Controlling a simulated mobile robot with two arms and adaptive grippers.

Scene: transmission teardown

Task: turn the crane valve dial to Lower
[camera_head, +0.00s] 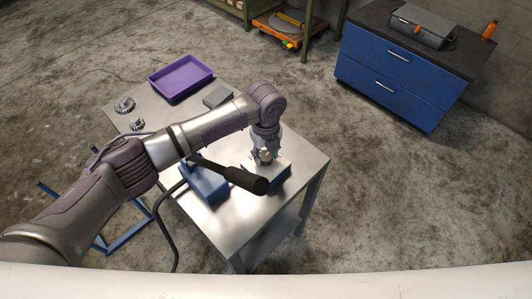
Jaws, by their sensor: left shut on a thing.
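My left arm reaches in from the left over the metal table, and its left gripper (264,158) points down onto a small blue box with a pale top (283,174). The gripper is shut on the crane valve dial at the top of this box. The fingers hide the dial, so its setting cannot be read. My right gripper is out of view.
A black-handled lever (240,178) and a blue block (204,186) sit just left of the box. A purple tray (181,77), a grey block (217,96) and metal gears (125,104) lie farther back on the table (235,228). A blue cabinet (392,78) stands behind, right.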

